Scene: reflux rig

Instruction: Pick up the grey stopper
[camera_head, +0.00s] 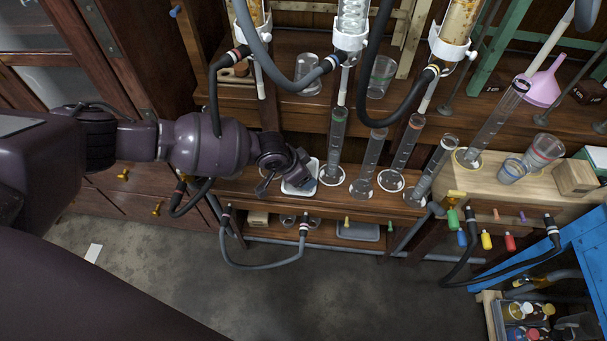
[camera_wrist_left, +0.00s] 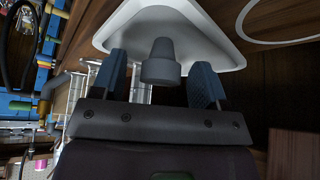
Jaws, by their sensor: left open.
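The grey stopper (camera_wrist_left: 161,64) stands in the white tray (camera_wrist_left: 205,20) in the left wrist view, narrow end away from the gripper body. My left gripper (camera_wrist_left: 160,78) is open, with one blue fingertip on each side of the stopper. A gap shows between the stopper and each finger. In the head view the left gripper (camera_head: 300,176) is over the white tray (camera_head: 311,183) on the wooden shelf, and it hides the stopper there. My right gripper is not in view.
Several glass cylinders stand just right of the tray, the nearest being a tall cylinder (camera_head: 336,145). Hoses hang above and around my left arm. Behind are a beaker (camera_head: 308,75) and glass columns. The floor (camera_head: 330,300) in front is mostly clear.

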